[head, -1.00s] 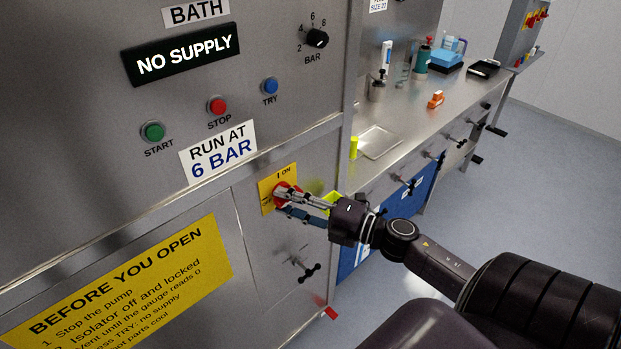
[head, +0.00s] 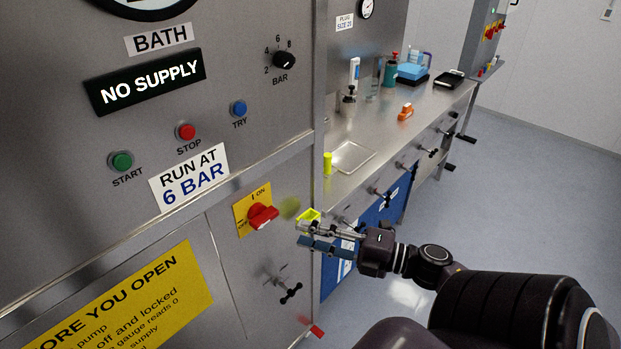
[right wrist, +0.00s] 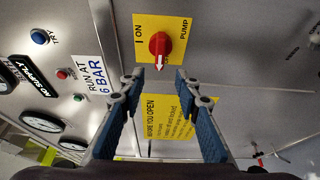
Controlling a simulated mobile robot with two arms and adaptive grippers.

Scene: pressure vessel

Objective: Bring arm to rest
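My right gripper (head: 301,235) is in front of the steel cabinet, to the right of the red rotary switch (head: 262,215) and apart from it. In the right wrist view its two blue-padded fingers (right wrist: 159,92) are spread with nothing between them. The switch is on a yellow plate (head: 243,226) marked "I ON"; the right wrist view also shows the word "PUMP" on that plate (right wrist: 178,23). The red knob (right wrist: 160,46) lies beyond the fingertips there. My left gripper is not in view.
The cabinet carries a "NO SUPPLY" display (head: 148,81), green (head: 121,161), red (head: 186,131) and blue (head: 239,108) buttons, and a black knob (head: 284,60). A steel bench (head: 385,135) with several items stands right. A valve handle (head: 290,292) sticks out below the switch. Open floor lies right.

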